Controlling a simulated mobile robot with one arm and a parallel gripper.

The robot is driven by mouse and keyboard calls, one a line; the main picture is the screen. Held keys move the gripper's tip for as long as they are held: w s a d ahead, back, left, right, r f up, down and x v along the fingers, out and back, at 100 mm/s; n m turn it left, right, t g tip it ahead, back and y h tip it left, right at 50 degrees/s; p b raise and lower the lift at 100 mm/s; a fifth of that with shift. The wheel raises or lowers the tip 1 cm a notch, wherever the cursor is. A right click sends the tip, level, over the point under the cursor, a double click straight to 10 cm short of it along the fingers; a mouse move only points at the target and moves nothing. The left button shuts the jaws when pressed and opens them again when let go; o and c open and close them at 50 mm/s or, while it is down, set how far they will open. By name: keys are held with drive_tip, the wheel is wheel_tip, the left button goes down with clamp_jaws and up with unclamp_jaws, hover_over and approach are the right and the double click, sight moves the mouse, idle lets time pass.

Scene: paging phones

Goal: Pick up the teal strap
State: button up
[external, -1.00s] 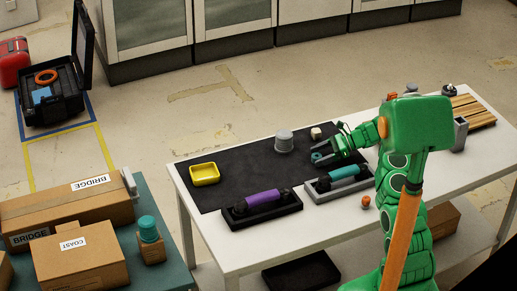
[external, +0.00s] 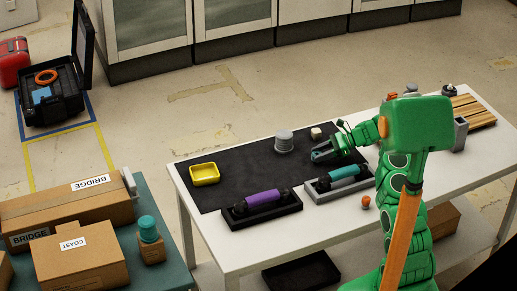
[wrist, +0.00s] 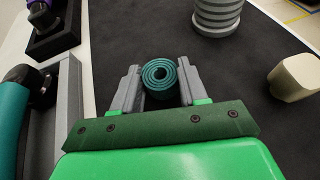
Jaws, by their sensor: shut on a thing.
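The teal strap (wrist: 160,77) is a rolled coil on the dark mat, seen end-on between the grey fingers of my gripper (wrist: 160,90) in the wrist view. The fingers are shut on it from both sides. In the external view my gripper (external: 321,154) is low over the dark mat (external: 240,168), and its fingers mostly hide the strap. I cannot tell whether the strap touches the mat.
A teal handset (external: 343,173) lies in a grey cradle close in front of my gripper. A purple handset (external: 262,198) lies in a black cradle. A grey ribbed cylinder (external: 284,142) and a cream block (external: 316,133) stand behind. A yellow tray (external: 204,174) is left.

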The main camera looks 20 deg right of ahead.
wheel_tip(320, 180, up, 3)
drive_tip(key=shift+f, duration=0.2)
drive_tip(key=s+a+r, duration=0.1)
drive_tip(key=s+r, duration=0.8)
drive_tip(key=s, duration=0.5)
drive_tip(key=shift+a+r, duration=0.25)
drive_tip(key=shift+a, duration=0.1)
